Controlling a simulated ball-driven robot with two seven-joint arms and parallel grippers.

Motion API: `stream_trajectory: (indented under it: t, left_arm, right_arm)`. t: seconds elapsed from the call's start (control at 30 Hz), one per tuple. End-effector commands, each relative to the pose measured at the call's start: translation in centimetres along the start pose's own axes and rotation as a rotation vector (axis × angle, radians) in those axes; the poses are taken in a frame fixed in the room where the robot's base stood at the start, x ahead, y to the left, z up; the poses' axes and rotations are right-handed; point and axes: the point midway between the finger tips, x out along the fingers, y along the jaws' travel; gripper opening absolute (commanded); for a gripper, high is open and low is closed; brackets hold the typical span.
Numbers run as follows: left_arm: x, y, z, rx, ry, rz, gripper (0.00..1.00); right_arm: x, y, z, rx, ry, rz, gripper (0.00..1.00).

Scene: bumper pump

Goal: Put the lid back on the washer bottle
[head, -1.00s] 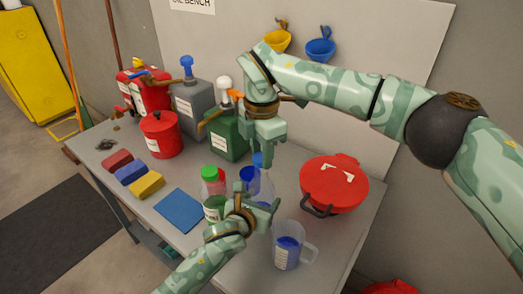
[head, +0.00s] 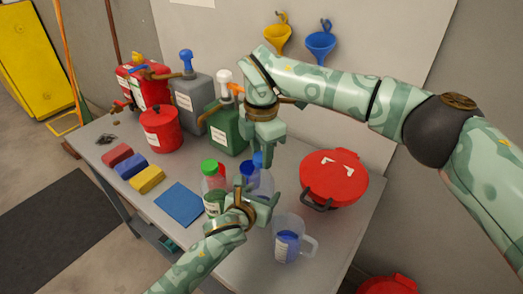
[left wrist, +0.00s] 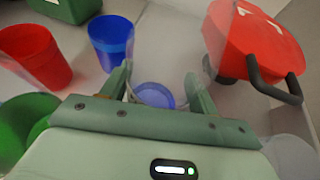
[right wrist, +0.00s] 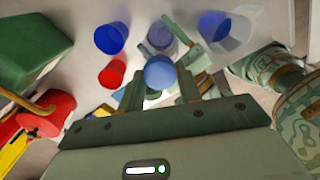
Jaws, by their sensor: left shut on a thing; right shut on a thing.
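The washer bottle (head: 262,182) is clear, with blue liquid visible inside in the left wrist view (left wrist: 155,95). My left gripper (head: 264,195) is shut around it above the bench. The blue lid (right wrist: 160,72) is between the fingers of my right gripper (head: 263,154), which is shut on it. In the head view the lid (head: 258,159) shows just below the right fingers, over the bottle. The exact gap is hard to tell.
A measuring jug (head: 287,243) is in front. A green can (head: 228,134) stands behind.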

Motion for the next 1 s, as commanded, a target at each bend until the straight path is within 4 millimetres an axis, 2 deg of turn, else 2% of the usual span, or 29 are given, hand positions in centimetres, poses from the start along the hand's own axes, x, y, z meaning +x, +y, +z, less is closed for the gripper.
stream_trajectory:
  t: [0.5,0.53,0.67,0.77,1.0]
  left_arm:
    - [0.0,0.0,0.0,0.000,0.001,0.000,0.19]
    - [0.0,0.0,0.0,0.000,0.001,0.000,0.00]
    - [0.0,0.0,0.0,0.000,0.001,0.000,0.00]
    - [0.0,0.0,0.0,0.000,0.001,0.000,0.00]
    - [0.0,0.0,0.0,0.000,0.001,0.000,0.00]
  right_arm:
    - [1.1,0.0,0.0,0.000,0.000,0.000,0.10]
    - [1.1,0.0,0.0,0.000,0.000,0.000,0.10]
    - [1.1,0.0,0.0,0.062,0.000,0.000,0.10]
    - [1.1,0.0,0.0,0.258,0.000,0.001,0.10]
    - [1.1,0.0,-0.1,1.023,0.000,0.000,0.10]
